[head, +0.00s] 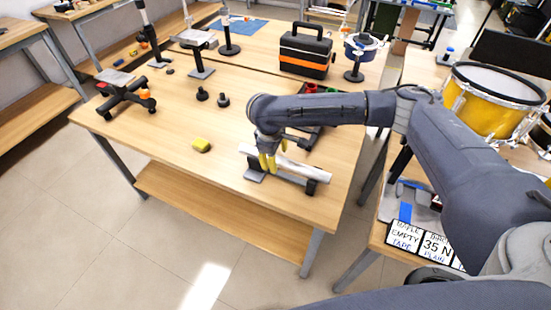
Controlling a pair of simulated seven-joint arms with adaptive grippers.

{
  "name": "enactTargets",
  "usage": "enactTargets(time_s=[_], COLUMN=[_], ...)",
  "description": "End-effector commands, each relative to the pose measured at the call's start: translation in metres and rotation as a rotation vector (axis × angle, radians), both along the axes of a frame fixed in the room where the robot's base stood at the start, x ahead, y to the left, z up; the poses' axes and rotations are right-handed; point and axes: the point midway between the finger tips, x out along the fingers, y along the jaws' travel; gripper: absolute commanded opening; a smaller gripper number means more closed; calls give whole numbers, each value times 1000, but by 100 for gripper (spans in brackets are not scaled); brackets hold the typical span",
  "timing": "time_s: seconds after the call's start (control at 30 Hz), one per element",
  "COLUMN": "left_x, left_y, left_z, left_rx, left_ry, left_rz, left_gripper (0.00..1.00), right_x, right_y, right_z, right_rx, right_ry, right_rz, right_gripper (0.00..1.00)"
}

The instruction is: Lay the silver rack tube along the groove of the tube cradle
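The silver tube (304,168) lies lengthwise at the tube cradle (311,187), near the front edge of the wooden table. The cradle shows as a dark, low support under the tube, with a grey plate (254,176) at its left end. Whether the tube rests fully in the groove is too small to tell. My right gripper (268,163), with yellow fingertips, points down over the left half of the tube. Its fingers cover part of the tube, and I cannot tell whether they grip it. My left gripper is not in view.
A black and orange toolbox (305,52) stands at the back. Dark trays (306,133) lie just behind the cradle, partly under my arm. The table's front left is clear.

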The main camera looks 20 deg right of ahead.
Motion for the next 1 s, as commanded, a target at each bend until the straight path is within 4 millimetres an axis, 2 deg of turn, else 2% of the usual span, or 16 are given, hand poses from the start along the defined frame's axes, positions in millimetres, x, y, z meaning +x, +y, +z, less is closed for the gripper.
enactTargets(time_s=[0.3,0.5,0.7,1.0], left_x=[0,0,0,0], left_y=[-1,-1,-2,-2], left_z=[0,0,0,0], left_rx=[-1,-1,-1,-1], left_ry=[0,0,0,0], left_rz=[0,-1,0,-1], left_gripper=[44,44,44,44], right_x=[-8,-12,-15,-17], right_y=[8,11,14,15], right_z=[54,81,98,105], right_rx=[-1,-1,-1,-1], right_ry=[-5,-3,-3,-1], right_rz=[4,2,2,1], right_gripper=[54,54,54,54])
